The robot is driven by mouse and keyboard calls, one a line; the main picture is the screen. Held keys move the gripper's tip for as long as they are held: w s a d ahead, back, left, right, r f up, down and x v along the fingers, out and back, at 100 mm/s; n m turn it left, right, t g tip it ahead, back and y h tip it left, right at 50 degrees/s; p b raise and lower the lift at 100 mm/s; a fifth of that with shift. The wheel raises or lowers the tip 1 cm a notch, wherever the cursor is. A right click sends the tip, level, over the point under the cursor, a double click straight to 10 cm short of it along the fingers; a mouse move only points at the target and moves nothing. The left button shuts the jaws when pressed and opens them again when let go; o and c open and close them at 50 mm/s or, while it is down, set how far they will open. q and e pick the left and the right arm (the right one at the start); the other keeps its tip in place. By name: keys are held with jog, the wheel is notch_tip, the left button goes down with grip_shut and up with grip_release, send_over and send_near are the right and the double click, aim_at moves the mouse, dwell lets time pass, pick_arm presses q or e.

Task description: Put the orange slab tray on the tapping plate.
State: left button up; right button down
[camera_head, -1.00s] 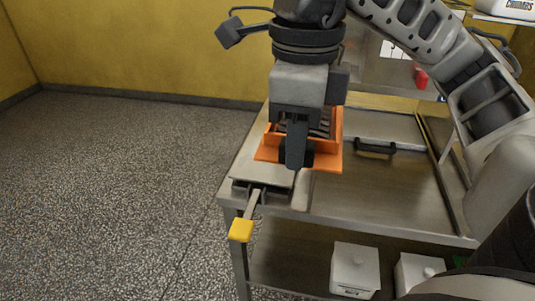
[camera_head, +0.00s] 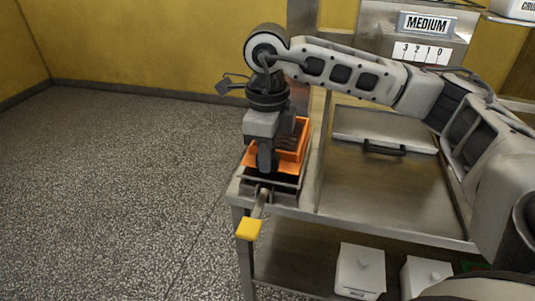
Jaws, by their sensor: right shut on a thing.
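The orange slab tray (camera_head: 296,150) has raised walls, a flat front lip and dark brown contents. My right gripper (camera_head: 265,160) comes down from above and is shut on the tray at its left front side. The tray is over the tapping plate (camera_head: 288,181), at the left front corner of the steel table. Only a thin front strip of the plate shows below the tray. I cannot tell whether the tray touches the plate. A lever with a yellow end (camera_head: 249,229) sticks out in front of the plate. My left gripper is not in view.
The steel table (camera_head: 385,195) has a wide bare top to the right of the tray. A lid with a black handle (camera_head: 385,149) lies further back. White lidded tubs (camera_head: 360,272) stand on the lower shelf. A sign reading MEDIUM (camera_head: 427,23) is behind.

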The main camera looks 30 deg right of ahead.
jog(key=shift+f, duration=0.45)
jog(key=shift+f, duration=0.15)
jog(key=c, duration=1.3)
grip_release()
